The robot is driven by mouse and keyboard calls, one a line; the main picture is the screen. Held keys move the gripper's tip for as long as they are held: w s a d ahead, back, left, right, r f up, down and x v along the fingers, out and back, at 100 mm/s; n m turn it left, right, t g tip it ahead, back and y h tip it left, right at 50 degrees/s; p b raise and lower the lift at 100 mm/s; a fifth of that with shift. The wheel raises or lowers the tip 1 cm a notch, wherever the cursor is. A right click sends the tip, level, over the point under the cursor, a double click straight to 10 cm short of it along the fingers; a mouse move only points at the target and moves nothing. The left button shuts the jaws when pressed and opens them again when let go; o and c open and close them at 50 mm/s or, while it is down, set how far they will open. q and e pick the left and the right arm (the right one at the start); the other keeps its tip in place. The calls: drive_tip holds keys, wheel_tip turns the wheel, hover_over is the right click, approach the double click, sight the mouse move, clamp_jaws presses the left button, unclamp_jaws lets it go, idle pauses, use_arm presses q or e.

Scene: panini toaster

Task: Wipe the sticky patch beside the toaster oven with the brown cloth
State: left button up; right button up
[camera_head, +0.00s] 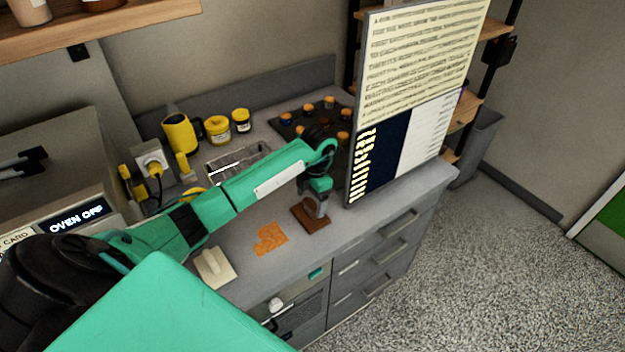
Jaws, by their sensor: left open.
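The brown cloth (307,222) lies flat on the grey counter near its front edge. The orange-brown sticky patch (270,238) is on the counter just left of the cloth, apart from it. The toaster oven (60,190) stands at the left, its display reading "OVEN OFF", and my left arm covers part of it. My left gripper (322,210) points down at the right part of the cloth and is open. I cannot tell whether its fingers touch the cloth. My right gripper is out of view.
A pale block (213,267) lies left of the patch. A yellow kettle (181,133), yellow jars (218,130) and a wire basket (238,160) stand behind my arm. A large upright panel (415,95) stands right of the gripper. A dark hob with several orange-topped items is at the back.

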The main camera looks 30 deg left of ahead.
sight(305, 211)
use_arm(q)
drive_tip(key=shift+s+f+p, duration=0.1)
drive_tip(key=shift+f+p, duration=0.2)
drive_tip(key=shift+f, duration=1)
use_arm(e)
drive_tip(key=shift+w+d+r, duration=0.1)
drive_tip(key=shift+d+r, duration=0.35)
use_arm(q)
drive_tip(key=shift+c, duration=0.4)
drive_tip(key=c, duration=1)
drive_tip(key=shift+o, duration=1)
drive_tip(key=shift+c, duration=1.3)
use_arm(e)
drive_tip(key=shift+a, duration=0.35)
use_arm(q)
drive_tip(key=shift+r, duration=0.15)
